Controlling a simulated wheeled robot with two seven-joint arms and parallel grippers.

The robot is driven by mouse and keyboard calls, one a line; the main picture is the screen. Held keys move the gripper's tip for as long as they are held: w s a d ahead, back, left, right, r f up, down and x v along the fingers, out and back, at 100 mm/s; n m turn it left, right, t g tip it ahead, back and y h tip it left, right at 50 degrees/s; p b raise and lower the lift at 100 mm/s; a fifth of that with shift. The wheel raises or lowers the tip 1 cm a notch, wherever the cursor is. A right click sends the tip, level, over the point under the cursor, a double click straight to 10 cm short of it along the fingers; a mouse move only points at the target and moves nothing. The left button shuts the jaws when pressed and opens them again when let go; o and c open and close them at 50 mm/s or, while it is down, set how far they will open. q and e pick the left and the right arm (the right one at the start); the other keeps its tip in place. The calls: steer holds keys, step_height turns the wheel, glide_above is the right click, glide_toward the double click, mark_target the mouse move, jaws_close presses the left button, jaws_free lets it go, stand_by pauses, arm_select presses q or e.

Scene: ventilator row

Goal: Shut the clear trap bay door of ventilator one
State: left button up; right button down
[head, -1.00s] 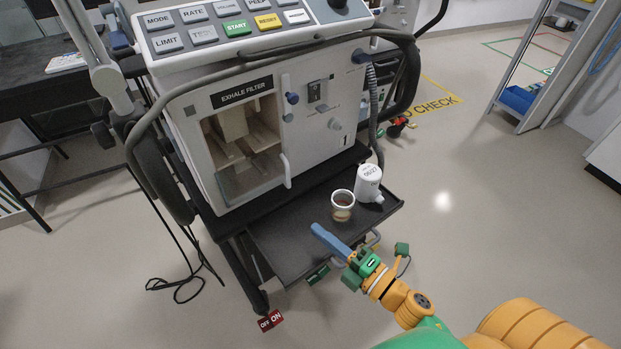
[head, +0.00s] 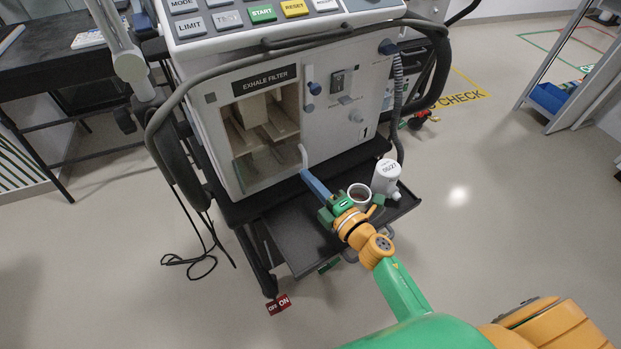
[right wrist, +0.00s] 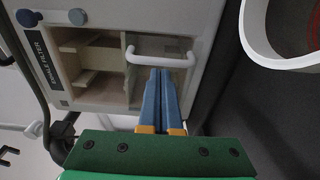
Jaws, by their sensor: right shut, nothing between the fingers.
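Ventilator one (head: 350,95) has a bay under an EXHALE FILTER label (head: 265,80), with pale shelves inside. The clear door (head: 262,168) shows over the lower part of the bay; the upper part looks uncovered. Its white handle (head: 303,156) stands upright at the bay's right edge, and shows as a bar in the right wrist view (right wrist: 160,61). My right gripper (head: 304,173) is shut and empty, its blue fingertips (right wrist: 164,72) right beside the handle. I cannot tell whether they touch it. My left gripper is out of view.
A dark tray (head: 295,245) juts out below the bay. On it stand a small cup (head: 360,194) and a white canister (head: 386,178), close to the right of my right gripper.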

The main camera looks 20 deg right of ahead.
steer(key=shift+w, duration=0.1)
steer(key=shift+w+d+n+g+y+b, duration=0.25)
steer(key=shift+w+n+y, duration=0.15)
steer(key=shift+w+y, duration=0.15)
steer(key=shift+w+d+n+g+y+b, duration=0.15)
steer(key=shift+w+n+g+y+b, duration=0.1)
steer(key=shift+w+n+y, duration=0.25)
